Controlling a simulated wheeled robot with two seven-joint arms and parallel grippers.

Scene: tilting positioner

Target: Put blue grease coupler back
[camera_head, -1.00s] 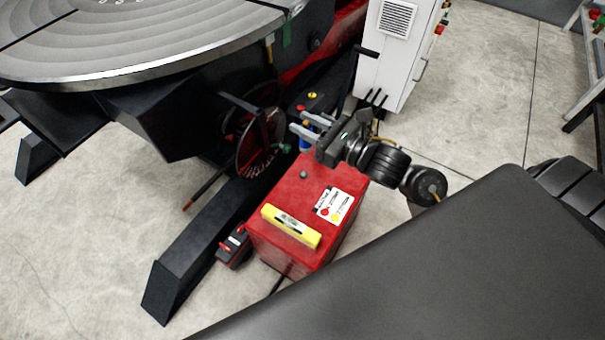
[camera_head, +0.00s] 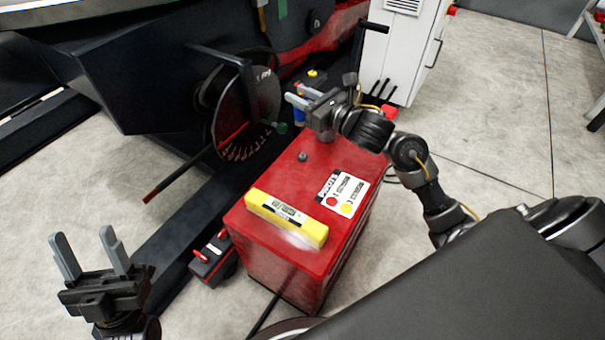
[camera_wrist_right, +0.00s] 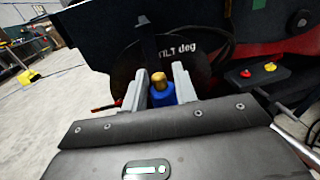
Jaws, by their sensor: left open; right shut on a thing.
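The blue grease coupler (camera_head: 299,117) has a brass-coloured top, clear in the right wrist view (camera_wrist_right: 161,92). My right gripper (camera_head: 297,95) is shut on it, with a pale finger on each side in the right wrist view (camera_wrist_right: 159,76). The coupler shows near the back edge of the red box (camera_head: 265,222), beside the tilt dial; I cannot tell whether it touches anything below. Its lower part is hidden. My left gripper (camera_head: 84,237) is open and empty at the lower left, fingers pointing up, apart from the box.
A yellow bar (camera_head: 286,217) and a small grey knob (camera_head: 302,157) are on the red box. A black battery-like block (camera_head: 212,258) is left of the box. A white cabinet (camera_head: 398,50) stands behind.

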